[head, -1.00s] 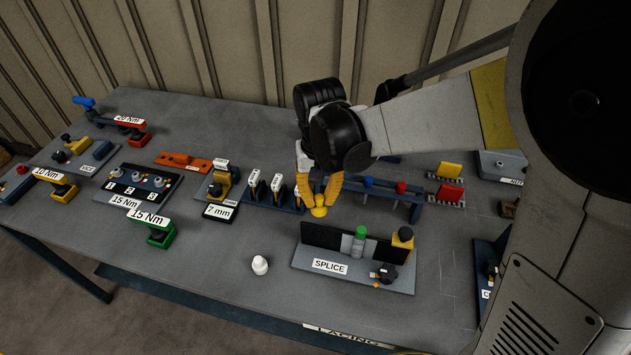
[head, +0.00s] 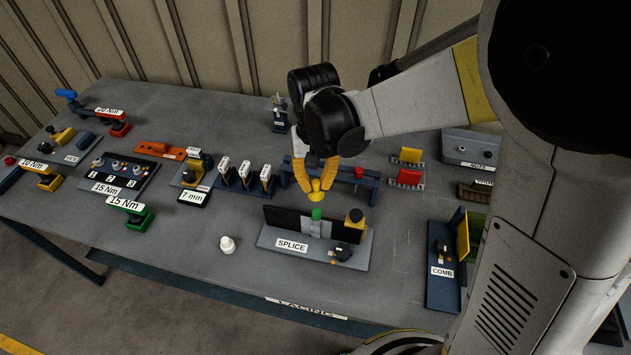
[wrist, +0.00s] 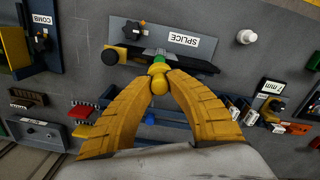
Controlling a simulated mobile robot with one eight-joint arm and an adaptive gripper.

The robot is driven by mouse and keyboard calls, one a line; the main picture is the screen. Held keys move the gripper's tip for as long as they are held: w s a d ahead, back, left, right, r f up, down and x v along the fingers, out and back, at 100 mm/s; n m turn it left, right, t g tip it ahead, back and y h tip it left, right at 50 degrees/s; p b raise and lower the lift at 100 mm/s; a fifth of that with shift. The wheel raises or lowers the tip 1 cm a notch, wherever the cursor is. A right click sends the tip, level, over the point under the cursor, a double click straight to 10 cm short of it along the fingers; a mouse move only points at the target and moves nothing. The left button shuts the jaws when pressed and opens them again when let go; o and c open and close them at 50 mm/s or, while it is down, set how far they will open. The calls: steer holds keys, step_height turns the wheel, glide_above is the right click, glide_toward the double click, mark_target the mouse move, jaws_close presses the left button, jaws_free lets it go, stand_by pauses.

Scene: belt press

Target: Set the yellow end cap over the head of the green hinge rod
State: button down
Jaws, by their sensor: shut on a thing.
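My gripper (head: 316,187) has yellow fingers and is shut on the yellow end cap (head: 315,197), a small rounded cap. The cap also shows between the fingertips in the wrist view (wrist: 158,71). The green head of the hinge rod (head: 317,214) stands at the grey block of the splice fixture (head: 270,236). In the head view the cap is just above the green head, with a small gap in the picture. I cannot tell how well the two line up in depth.
A black-topped yellow block (head: 354,222) and a black knob (head: 343,249) sit on the splice fixture's right. A white cap-like piece (head: 227,244) stands to its left. A blue rack (head: 370,184) lies behind the gripper. The comb fixture (head: 443,290) is at right.

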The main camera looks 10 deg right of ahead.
steer(key=b, duration=0.5)
glide_above(317, 211)
steer(key=shift+w+f, duration=0.1)
steer(key=shift+f, duration=2.8)
steer(key=shift+f+b, duration=1.2)
steer(key=shift+f, duration=0.2)
steer(key=shift+r, duration=0.5)
stand_by(2.3)
